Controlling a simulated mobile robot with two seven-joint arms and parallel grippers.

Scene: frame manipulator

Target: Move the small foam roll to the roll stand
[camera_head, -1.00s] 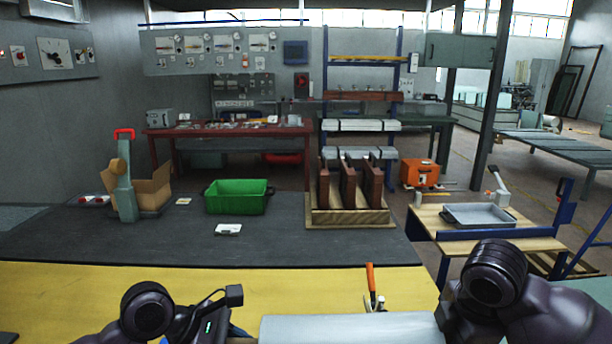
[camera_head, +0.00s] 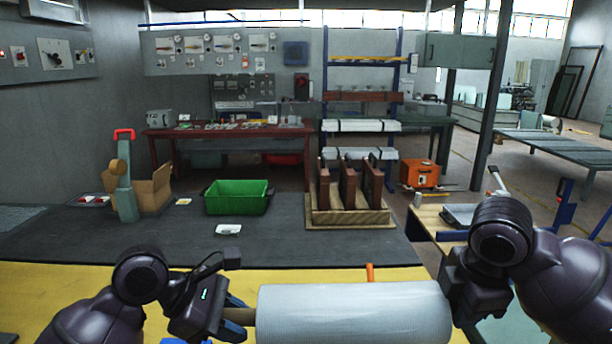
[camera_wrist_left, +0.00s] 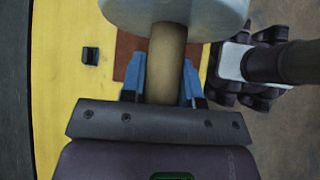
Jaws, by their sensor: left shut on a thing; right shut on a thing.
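The foam roll (camera_head: 355,312) is a pale grey-white cylinder lying level at the bottom of the head view, held between my two grippers. Its tan core (camera_wrist_left: 167,52) sticks out at the left end. My left gripper (camera_head: 238,318) is shut on that core; the left wrist view shows its blue fingers (camera_wrist_left: 160,78) on both sides of it. My right gripper (camera_head: 458,310) is at the roll's right end, its fingers mostly hidden. A wooden stand with upright brown boards (camera_head: 348,217), likely the roll stand, sits on the dark bench top beyond the roll.
A green bin (camera_head: 238,198) stands left of the wooden stand. A cardboard box (camera_head: 152,190) and a green-grey tool with a red handle (camera_head: 124,180) stand further left. A small white item (camera_head: 228,230) lies on the dark mat (camera_head: 270,245). An orange handle (camera_head: 370,272) shows behind the roll.

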